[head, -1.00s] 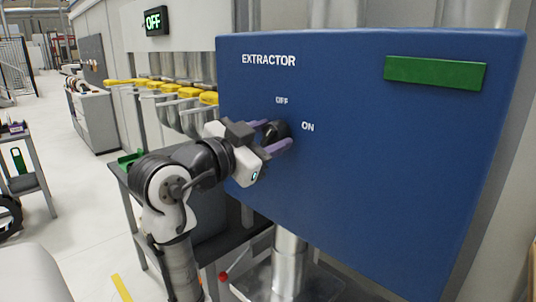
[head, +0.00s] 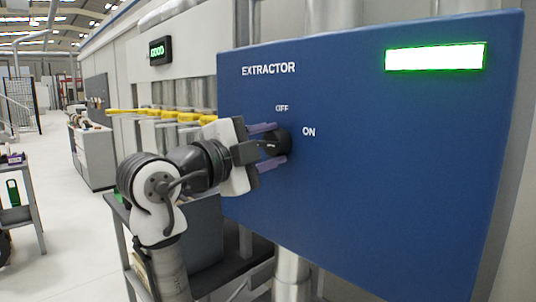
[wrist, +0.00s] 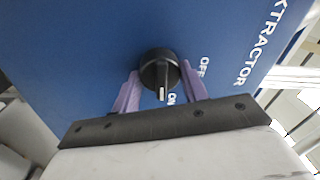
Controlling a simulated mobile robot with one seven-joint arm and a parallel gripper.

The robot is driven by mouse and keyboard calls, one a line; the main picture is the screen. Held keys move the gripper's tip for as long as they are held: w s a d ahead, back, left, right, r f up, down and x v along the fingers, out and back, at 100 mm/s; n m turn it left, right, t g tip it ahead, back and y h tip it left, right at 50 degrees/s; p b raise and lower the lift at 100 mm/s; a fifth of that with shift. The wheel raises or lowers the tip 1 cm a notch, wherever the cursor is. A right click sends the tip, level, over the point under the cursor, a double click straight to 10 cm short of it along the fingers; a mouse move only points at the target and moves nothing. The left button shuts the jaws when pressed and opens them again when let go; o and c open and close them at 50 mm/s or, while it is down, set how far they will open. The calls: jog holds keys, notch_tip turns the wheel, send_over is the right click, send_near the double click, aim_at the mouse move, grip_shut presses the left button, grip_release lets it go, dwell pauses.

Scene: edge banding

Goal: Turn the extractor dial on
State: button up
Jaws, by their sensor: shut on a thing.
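The extractor dial (head: 277,143) is a round black knob on the blue extractor box (head: 380,190), beside the white OFF and ON labels. My gripper (head: 270,146) reaches it from the left, with its purple fingers on either side of the knob. In the wrist view the dial (wrist: 160,72) sits between the two fingers (wrist: 163,90), and its white mark points towards the ON label. The gripper is shut on the dial. The indicator bar (head: 436,56) at the top right of the box glows bright green-white.
A small black display (head: 160,50) with green characters hangs on the wall at the back left. A dark table stands below, and the floor at the left is open.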

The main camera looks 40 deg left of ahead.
jog(key=shift+m, duration=0.6)
jog(key=o, duration=1)
jog(key=shift+s, duration=0.1)
jog(key=s+b, duration=0.1)
jog(key=s, duration=0.8)
jog(key=s+a+f+b, duration=0.1)
jog(key=s, duration=0.3)
jog(key=shift+s+b, duration=0.3)
jog(key=shift+a, duration=0.1)
